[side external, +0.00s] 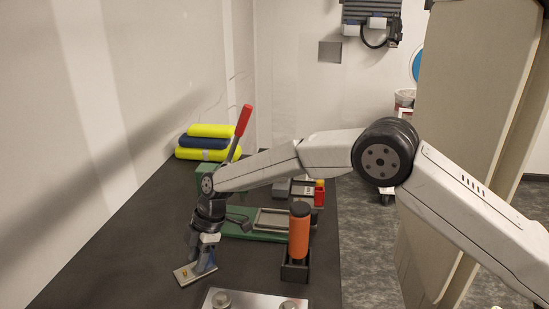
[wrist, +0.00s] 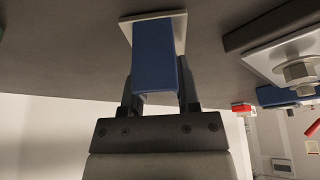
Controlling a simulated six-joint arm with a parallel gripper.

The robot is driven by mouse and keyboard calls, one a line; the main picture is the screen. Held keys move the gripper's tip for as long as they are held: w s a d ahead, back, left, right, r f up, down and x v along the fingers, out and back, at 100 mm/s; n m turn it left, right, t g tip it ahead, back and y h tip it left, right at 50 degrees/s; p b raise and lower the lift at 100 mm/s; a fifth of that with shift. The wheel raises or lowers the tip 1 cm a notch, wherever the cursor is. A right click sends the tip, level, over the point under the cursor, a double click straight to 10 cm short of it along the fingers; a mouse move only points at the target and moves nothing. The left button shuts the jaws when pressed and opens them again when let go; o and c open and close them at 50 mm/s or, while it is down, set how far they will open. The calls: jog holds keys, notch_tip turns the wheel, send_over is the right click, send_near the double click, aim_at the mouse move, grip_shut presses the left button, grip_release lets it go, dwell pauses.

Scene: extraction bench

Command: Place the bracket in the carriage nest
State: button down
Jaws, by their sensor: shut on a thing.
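My gripper (side external: 204,242) points down at the near left of the dark bench, shut on the bracket (side external: 186,275). The bracket is a pale flat plate with a blue upright part; the upright sits between my fingers in the wrist view (wrist: 153,52). In the side view the plate is at or just above the bench top; I cannot tell if it touches. What looks like the carriage nest (side external: 262,226), a pale rectangular frame on a green base, stands further back and to the right of my gripper. My arm and gripper hide part of the green base.
An orange cylinder with a black top (side external: 299,236) stands in a dark holder, right of the gripper. A metal plate with round fittings (side external: 253,300) is at the front edge. A red-handled lever (side external: 243,120) rises behind, near yellow and blue rolls (side external: 203,142). The front left bench is clear.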

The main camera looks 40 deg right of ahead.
notch_tip(320, 180, up, 10)
dwell(0.6)
jog(key=shift+d+f, duration=0.1)
dwell(0.3)
jog(key=shift+w+d+r+m, duration=0.1)
jog(key=shift+d+r+m, duration=0.15)
jog(key=shift+d, duration=0.35)
jog(key=s+d+r+m+t+h, duration=0.15)
jog(key=d+m, duration=0.25)
jog(key=d, duration=0.5)
jog(key=s+d+r+m+t, duration=0.1)
jog(key=s+d+m, duration=0.25)
jog(key=d, duration=0.45)
jog(key=s+d+r+m+t+h, duration=0.1)
jog(key=s+d+r+m+t, duration=0.1)
jog(key=d+m, duration=0.5)
jog(key=n+g+y, duration=0.1)
jog(key=n, duration=0.5)
send_over(275, 219)
jog(key=s+d, duration=0.1)
jog(key=shift+s+f, duration=0.2)
jog(key=shift+f, duration=0.95)
jog(key=shift+d+f, duration=0.1)
jog(key=shift+f, duration=4.9)
